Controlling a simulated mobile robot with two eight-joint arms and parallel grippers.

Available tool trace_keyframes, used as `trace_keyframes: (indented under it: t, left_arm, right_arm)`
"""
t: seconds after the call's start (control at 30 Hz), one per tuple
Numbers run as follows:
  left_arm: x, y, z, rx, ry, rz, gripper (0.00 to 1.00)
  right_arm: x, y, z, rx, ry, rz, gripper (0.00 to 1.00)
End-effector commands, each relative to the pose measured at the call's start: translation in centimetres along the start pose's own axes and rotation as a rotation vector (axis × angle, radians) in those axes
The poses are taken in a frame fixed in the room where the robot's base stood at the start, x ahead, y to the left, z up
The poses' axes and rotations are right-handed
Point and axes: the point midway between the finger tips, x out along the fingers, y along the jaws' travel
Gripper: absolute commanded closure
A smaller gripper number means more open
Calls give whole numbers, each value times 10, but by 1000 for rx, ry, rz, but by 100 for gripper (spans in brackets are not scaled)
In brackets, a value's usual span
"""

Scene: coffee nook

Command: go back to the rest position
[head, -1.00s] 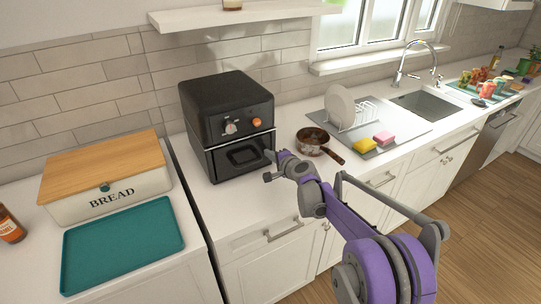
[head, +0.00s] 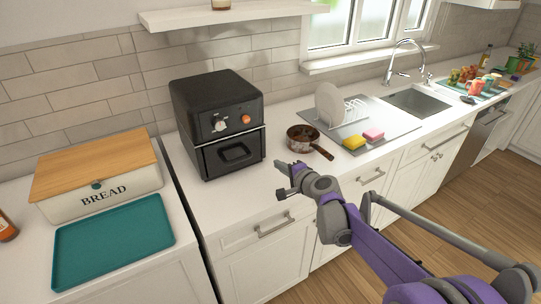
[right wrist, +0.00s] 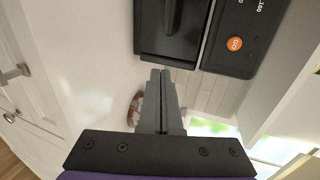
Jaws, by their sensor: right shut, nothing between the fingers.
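My right gripper (head: 284,180) is shut and empty. In the head view it hangs over the front edge of the counter, to the right of and in front of the black air fryer (head: 222,125). Its closed fingers also show in the right wrist view (right wrist: 161,92), pointing toward the air fryer (right wrist: 172,28). The air fryer's drawer looks shut, and the fingers seem apart from it. My left gripper is in neither view.
A small pan (head: 302,138) stands right of the air fryer. A dish rack (head: 350,112), sponges (head: 354,142) and the sink (head: 420,102) lie farther right. A bread box (head: 100,190) and a teal tray (head: 112,240) are at left. Open floor (head: 490,200) is at right.

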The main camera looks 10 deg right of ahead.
Motion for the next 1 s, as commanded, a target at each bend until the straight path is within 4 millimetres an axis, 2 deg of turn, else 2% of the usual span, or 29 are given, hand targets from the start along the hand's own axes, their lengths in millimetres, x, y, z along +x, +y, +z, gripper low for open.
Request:
trace_keyframes:
  t: [0.13, 0.23, 0.37, 0.5, 0.63, 0.8, 0.9, 1.0]
  left_arm:
    - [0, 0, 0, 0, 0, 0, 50]
    - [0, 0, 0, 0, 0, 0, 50]
    - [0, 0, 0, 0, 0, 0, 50]
    - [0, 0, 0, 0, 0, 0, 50]
    - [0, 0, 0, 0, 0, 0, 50]
    - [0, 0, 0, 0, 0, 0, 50]
    - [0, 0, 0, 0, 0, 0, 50]
    - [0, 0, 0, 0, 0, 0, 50]
  right_arm:
    - [-4, 0, 2, -9, -4, 4, 100]
    - [-17, 2, 14, -65, -21, 31, 100]
    - [-57, 15, 46, -241, -76, 121, 100]
    - [-120, 50, 84, -499, -157, 265, 100]
    - [-181, 94, 108, -731, -231, 409, 100]
    - [-257, 157, 120, -1002, -316, 602, 100]
    - [-291, 187, 119, -1118, -351, 695, 100]
    - [-312, 206, 116, -1195, -373, 760, 100]
